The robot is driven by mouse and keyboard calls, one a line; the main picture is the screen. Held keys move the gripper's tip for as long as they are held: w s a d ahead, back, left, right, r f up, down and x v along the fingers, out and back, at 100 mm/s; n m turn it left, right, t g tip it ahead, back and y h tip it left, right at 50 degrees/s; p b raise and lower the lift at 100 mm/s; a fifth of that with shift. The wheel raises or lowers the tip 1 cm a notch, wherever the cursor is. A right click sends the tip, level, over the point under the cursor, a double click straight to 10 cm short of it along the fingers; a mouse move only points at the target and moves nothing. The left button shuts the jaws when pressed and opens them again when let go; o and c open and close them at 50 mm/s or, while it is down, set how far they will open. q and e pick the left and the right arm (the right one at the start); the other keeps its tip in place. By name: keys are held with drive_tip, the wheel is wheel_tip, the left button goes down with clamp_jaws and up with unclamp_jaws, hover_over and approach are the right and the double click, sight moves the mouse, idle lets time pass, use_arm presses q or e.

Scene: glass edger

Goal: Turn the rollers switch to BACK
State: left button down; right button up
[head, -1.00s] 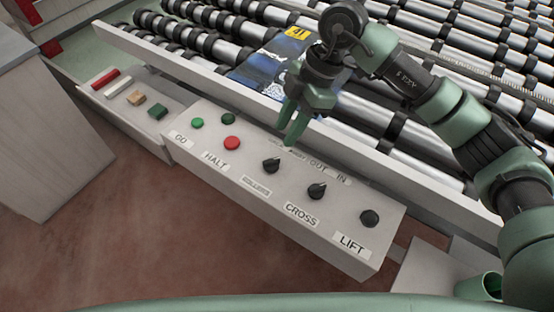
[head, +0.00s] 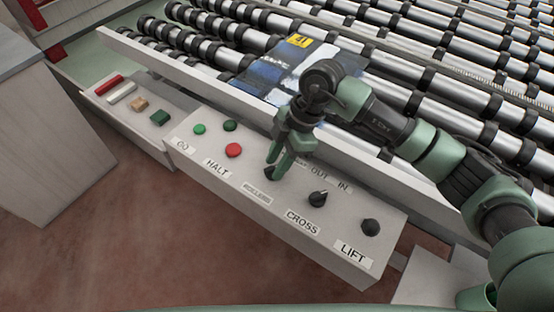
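The rollers switch (head: 269,174) is a black knob on the sloping grey control panel (head: 225,188), above a small label that looks like ROLLERS (head: 256,194). My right gripper (head: 277,163) is right over this knob, pointing down, with its two green fingers parted. The fingers hide part of the knob, and I cannot tell whether they touch it. The knob's pointer direction and the position markings around it are hidden by the gripper. My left gripper is not in view.
The CROSS knob (head: 318,199) and LIFT knob (head: 370,227) sit to the right. Green buttons (head: 199,129) and the red HALT button (head: 234,150) sit to the left. A grey rail (head: 190,70) and the roller bed with a dark glass sheet (head: 275,72) lie behind.

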clamp_jaws()
drive_tip(key=shift+w+n, duration=0.1)
drive_tip(key=shift+n, duration=0.3)
drive_tip(key=n+g+b, duration=0.1)
drive_tip(key=n, duration=0.1)
drive_tip(key=shift+w+a+n+h+b, duration=0.1)
drive_tip(key=shift+w+n+h+b, duration=0.05)
drive_tip(key=shift+n+h+b, duration=0.2)
drive_tip(key=n+b, duration=0.1)
drive_tip(key=n, duration=0.1)
drive_tip(key=n+g+h+b, duration=0.1)
drive_tip(key=shift+w+a+f+n, duration=0.1)
drive_tip(key=shift+a+n, duration=0.05)
drive_tip(key=shift+n, duration=0.2)
drive_tip(key=n+b, duration=0.1)
drive_tip(key=n, duration=0.1)
drive_tip(key=n+h+b, duration=0.1)
drive_tip(key=n, duration=0.1)
drive_tip(key=shift+w+a+g+h+b, duration=0.1)
drive_tip(key=shift+a+g+h+b, duration=0.15)
drive_tip(key=shift+g+b, duration=0.15)
drive_tip(key=shift+n+h+b, duration=0.4)
drive_tip(key=shift+n+b, duration=0.2)
drive_tip(key=shift+n, duration=0.7)
drive_tip(key=shift+r, duration=0.2)
unclamp_jaws()
